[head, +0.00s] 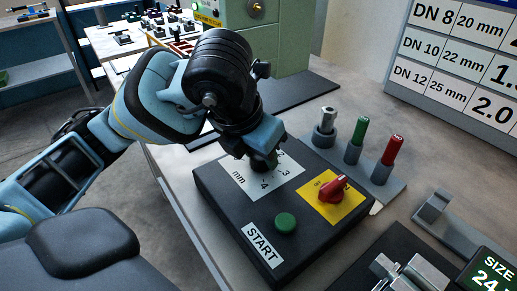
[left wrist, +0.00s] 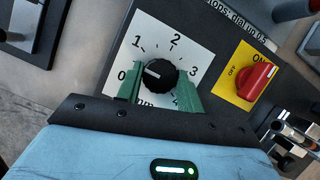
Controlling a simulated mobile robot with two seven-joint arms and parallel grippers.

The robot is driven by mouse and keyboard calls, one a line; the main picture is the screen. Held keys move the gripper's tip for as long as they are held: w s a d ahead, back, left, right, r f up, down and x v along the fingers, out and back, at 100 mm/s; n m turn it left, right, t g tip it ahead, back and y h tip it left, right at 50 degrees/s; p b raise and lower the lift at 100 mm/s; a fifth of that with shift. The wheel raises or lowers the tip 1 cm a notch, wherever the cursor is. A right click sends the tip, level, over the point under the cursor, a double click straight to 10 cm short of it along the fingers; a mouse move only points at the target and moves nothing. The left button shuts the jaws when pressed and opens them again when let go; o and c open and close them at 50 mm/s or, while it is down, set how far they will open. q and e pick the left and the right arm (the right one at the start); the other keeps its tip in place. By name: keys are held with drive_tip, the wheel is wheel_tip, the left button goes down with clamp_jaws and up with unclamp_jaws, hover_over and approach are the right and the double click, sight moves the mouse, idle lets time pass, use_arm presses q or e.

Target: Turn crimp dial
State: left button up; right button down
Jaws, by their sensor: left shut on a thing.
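The black crimp dial (left wrist: 160,75) sits on a white scale plate (head: 279,184) marked in mm, with 0 to 4 readable. The plate is on a dark control box (head: 221,204). My left gripper (head: 264,162) points down over the dial. In the left wrist view its green fingers stand on both sides of the dial, shut on it. The dial's white mark points left, between 0 and 1 and nearer 0. In the head view the gripper mostly hides the dial. My right gripper is not in view.
The box also carries a red switch (head: 334,189) on a yellow plate and a green START button (head: 286,223). Behind it are green (head: 357,138) and red (head: 391,149) handled tools and a metal piece (head: 328,121) in holders. A size chart (head: 452,62) stands at the right.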

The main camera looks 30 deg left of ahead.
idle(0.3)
use_arm(q)
drive_tip(key=o, duration=1)
drive_tip(key=p+v, duration=0.1)
drive_tip(key=v, duration=0.5)
drive_tip(key=shift+r, duration=0.25)
drive_tip(key=shift+s+r+p, duration=0.35)
drive_tip(key=shift+r, duration=0.25)
